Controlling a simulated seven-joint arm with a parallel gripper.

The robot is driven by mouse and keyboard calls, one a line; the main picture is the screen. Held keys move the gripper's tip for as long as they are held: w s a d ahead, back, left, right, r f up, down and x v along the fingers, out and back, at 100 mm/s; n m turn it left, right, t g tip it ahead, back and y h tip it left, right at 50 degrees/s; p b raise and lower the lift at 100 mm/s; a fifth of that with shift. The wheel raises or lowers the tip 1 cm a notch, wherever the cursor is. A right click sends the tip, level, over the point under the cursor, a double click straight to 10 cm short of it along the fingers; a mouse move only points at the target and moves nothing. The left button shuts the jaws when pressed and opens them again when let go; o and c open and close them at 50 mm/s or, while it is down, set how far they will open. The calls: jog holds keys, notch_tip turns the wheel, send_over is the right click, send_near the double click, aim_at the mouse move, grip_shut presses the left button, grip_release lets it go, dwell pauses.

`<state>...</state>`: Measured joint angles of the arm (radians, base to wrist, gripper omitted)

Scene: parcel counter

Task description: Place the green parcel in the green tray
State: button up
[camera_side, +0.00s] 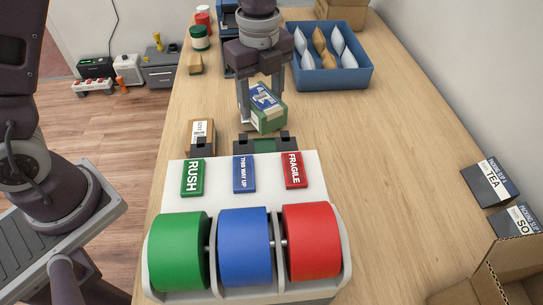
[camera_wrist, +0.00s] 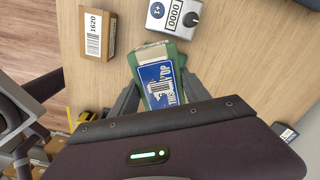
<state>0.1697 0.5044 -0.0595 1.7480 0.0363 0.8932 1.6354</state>
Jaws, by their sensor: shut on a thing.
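The green parcel (camera_side: 265,118) has a blue and white "THIS WAY UP" label on top. My gripper (camera_side: 262,102) is shut on it, with a finger at each side, and holds it slightly tilted behind the white label stand. The wrist view shows the parcel (camera_wrist: 160,62) between the fingers, its near end hidden by the gripper body. A green piece with dark ends (camera_side: 264,147) lies just in front of and below the parcel, partly hidden by the stand; I cannot tell whether it is the green tray. No other green tray is clear.
The white stand (camera_side: 230,196) carries green, blue and red rolls and label blocks. A cardboard box (camera_side: 202,130) sits behind its left side. A blue tray (camera_side: 366,72) of pillow packs stands far right.

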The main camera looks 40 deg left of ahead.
aim_at(271, 108)
jog(key=d+m, duration=0.1)
jog(key=m, duration=0.1)
jog(key=s+d+m, duration=0.1)
jog(key=d+m, duration=0.1)
jog(key=shift+d+r+m, duration=0.1)
jog(key=shift+m, duration=0.3)
jog(key=shift+d+f, duration=0.1)
jog(key=shift+f, duration=0.15)
jog(key=shift+m, duration=0.3)
notch_tip(271, 108, down, 10)
jog(key=shift+r, duration=0.25)
jog(key=shift+f, duration=0.15)
jog(key=o, duration=1.6)
jog(key=shift+c, duration=0.2)
notch_tip(271, 108, up, 12)
jog(key=shift+r, duration=0.2)
